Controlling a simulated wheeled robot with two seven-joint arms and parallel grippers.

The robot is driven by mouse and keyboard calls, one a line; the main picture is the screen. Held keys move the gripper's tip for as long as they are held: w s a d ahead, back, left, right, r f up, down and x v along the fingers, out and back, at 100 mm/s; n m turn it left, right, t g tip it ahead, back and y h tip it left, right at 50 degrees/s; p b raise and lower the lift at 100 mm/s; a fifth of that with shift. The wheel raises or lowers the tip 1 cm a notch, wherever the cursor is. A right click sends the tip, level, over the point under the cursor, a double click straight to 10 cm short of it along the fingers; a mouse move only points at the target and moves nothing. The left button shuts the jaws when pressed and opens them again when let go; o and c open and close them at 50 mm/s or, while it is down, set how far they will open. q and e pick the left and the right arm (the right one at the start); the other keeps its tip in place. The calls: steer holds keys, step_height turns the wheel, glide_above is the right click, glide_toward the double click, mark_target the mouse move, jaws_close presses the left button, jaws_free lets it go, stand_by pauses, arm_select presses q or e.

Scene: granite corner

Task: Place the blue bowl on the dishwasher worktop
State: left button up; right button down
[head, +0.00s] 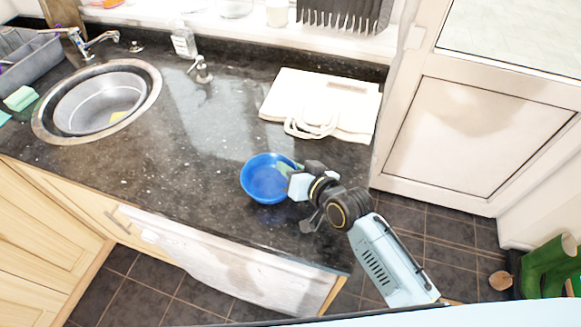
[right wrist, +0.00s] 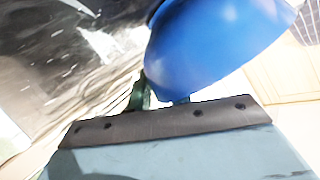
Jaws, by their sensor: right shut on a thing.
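The blue bowl (head: 266,180) is at the right part of the dark granite worktop (head: 190,170), above the white dishwasher front (head: 200,252). My right gripper (head: 291,172) is shut on the bowl's right rim. In the right wrist view the bowl (right wrist: 215,45) fills the upper middle, tilted, with a fingertip (right wrist: 145,92) against its side. From the head view I cannot tell whether the bowl touches the worktop or hangs just above it. My left gripper is not in view.
A folded white appliance with a cable (head: 325,100) lies behind the bowl. The worktop between sink and bowl is clear. A white door (head: 480,135) stands at the right.

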steer(key=c, duration=1.3)
jaws_free()
steer(key=shift+o, duration=0.2)
steer(key=p+v, duration=0.1)
steer(key=v, duration=1.1)
steer(key=shift+r, duration=0.1)
